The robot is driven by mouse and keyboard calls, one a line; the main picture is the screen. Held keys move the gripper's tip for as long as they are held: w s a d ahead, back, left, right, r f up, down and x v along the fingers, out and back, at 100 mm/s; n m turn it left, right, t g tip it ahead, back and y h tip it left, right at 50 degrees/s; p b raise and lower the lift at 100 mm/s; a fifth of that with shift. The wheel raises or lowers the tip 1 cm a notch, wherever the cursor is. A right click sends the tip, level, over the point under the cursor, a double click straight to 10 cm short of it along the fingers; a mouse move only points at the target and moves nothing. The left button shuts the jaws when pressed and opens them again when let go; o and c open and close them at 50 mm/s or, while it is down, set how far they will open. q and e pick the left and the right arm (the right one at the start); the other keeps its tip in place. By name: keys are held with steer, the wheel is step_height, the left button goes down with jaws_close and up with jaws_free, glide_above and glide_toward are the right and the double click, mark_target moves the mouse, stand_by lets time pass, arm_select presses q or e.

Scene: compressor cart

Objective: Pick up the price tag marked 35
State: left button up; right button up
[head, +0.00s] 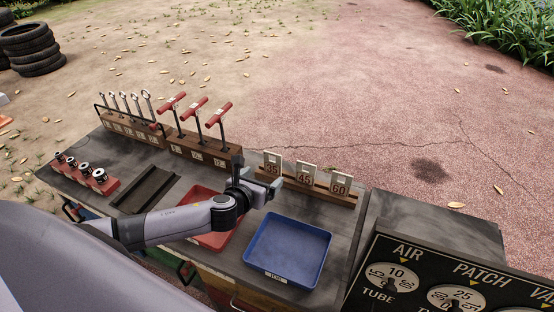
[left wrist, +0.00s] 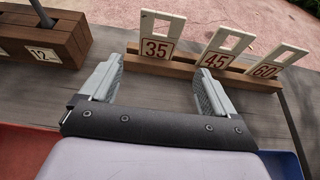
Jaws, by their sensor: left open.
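The price tag marked 35 (head: 272,163) stands upright in a slotted wooden rack (head: 312,186) at the back of the cart top. It is a white frame with a cut-out above a number plate. In the left wrist view the 35 tag (left wrist: 158,38) stands ahead, roughly between the fingers and a little beyond them. Tags marked 45 (head: 305,174) and 60 (head: 340,184) stand to its right in the same rack. My left gripper (head: 258,182) is open and empty, just in front of the 35 tag and apart from it. My right gripper is not in view.
A red tray (head: 205,194) lies under my left arm, and a blue tray (head: 290,250) is to its right. Wooden blocks with red T-handles (head: 205,152), wrenches and a socket holder stand left. A dial panel (head: 450,280) is at the right front.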

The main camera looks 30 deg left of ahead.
mark_target(272, 167)
arm_select(q)
steer(key=shift+x, duration=0.8)
steer(key=shift+a+b+x, duration=0.2)
steer(key=shift+b+x, duration=0.5)
steer(key=shift+x, duration=1.85)
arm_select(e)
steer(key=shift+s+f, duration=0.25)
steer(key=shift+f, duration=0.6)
arm_select(q)
steer(key=shift+r, duration=0.2)
steer(key=shift+c, duration=0.3)
steer(key=c, duration=1.1)
